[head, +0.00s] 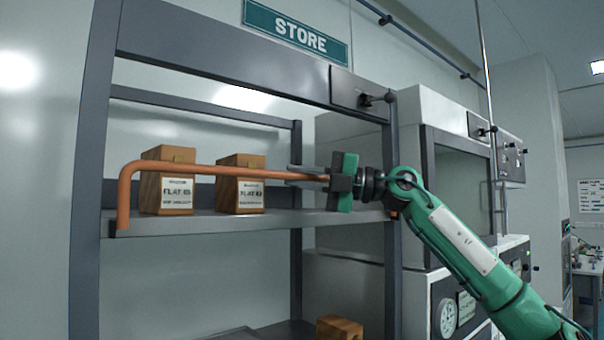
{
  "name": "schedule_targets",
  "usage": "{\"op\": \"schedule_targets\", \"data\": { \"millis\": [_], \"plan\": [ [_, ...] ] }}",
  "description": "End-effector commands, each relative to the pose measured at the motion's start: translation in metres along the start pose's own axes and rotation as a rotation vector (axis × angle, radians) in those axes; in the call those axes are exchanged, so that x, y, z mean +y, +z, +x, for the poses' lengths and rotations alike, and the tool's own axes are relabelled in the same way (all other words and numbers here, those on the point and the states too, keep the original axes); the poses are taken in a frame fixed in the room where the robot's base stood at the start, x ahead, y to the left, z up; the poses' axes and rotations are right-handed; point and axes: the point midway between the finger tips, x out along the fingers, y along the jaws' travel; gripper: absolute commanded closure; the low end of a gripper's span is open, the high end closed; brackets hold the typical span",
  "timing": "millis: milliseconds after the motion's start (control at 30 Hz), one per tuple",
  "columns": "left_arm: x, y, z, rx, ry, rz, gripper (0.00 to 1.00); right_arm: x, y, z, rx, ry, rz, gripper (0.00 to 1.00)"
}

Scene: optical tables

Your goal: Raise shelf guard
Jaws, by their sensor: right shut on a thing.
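The shelf guard (220,171) is an orange bar that runs across the front of the middle shelf, in front of two wooden boxes. Its left end bends down to the shelf's front edge at the left. My right gripper (308,174) reaches in from the right and is shut on the bar near its right part. The gripper hides part of the bar's right end. My left gripper is not in view.
The shelf (270,222) holds two labelled wooden boxes, a left one (165,188) and a right one (239,190). Grey rack posts (95,150) frame it. Another wooden block (338,328) sits lower down. A cabinet (462,165) stands at the right, behind my arm.

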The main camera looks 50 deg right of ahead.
Motion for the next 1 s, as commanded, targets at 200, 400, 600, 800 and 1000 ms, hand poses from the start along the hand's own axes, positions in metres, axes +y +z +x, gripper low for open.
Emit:
{"op": "schedule_targets", "data": {
  "millis": [200, 400, 600, 800, 1000],
  "plan": [
    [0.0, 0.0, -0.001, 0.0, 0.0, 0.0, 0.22, -0.001, 0.0, 0.001, 0.002, -0.007, 0.007, 1.0],
    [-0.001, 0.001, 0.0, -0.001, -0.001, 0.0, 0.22, -0.001, 0.0, 0.001, 0.002, -0.007, 0.006, 1.0],
    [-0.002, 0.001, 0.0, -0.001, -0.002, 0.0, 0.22, -0.001, 0.0, 0.001, 0.001, -0.006, 0.005, 0.64],
    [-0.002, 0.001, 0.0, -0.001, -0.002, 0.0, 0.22, -0.001, 0.0, 0.0, 0.001, -0.005, 0.005, 0.64],
    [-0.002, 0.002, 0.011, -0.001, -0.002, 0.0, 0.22, -0.003, 0.0, -0.011, -0.001, -0.003, 0.003, 0.64]
  ]
}}
